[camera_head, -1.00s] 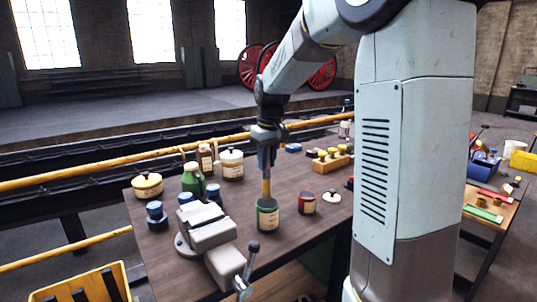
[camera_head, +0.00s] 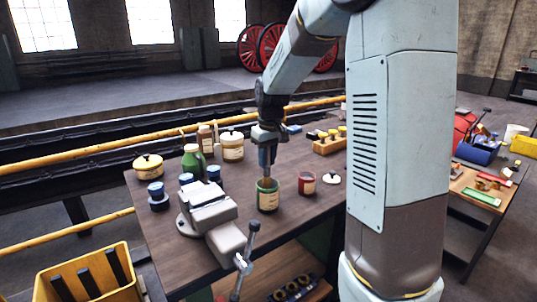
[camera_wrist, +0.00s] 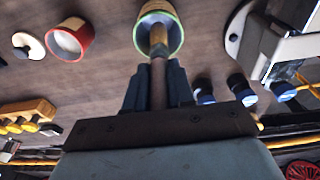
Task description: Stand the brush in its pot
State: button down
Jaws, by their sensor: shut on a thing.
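My gripper (camera_head: 267,160) points down above the green pot and is shut on the brush (camera_wrist: 158,72). It also shows in the wrist view (camera_wrist: 157,88), with the brush's shaft between its fingers. The brush is about upright. Its lower part is inside the mouth of the green pot (camera_head: 268,200), which has a cream label and stands upright on the bench. The wrist view shows the brush's end within the pot's rim (camera_wrist: 176,32); whether it touches the bottom is hidden.
A red pot (camera_head: 306,184) and a white lid (camera_head: 331,179) are right of the green pot. A grey vise (camera_head: 210,215) stands close to its left. Bottles and tins crowd the bench's back left, including a green bottle (camera_head: 192,162). A wooden rack (camera_head: 328,144) is behind.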

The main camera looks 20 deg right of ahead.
jog(key=shift+f, duration=0.15)
jog(key=c, duration=0.9)
grip_release()
jog(key=r, duration=0.4)
jog(key=s+r, duration=0.1)
jog(key=r, duration=0.8)
jog(key=shift+s+d+r, duration=0.25)
jog(key=shift+s+r, duration=0.05)
jog(key=s+m+t, duration=0.1)
jog(key=s, duration=0.8)
jog(key=s+f+m+t, duration=0.1)
jog(key=s, duration=0.8)
jog(key=s+f+m+t, duration=0.1)
jog(key=s+t, duration=0.1)
jog(key=s, duration=0.7)
jog(key=shift+f+m, duration=0.25)
jog(key=shift+m, duration=0.05)
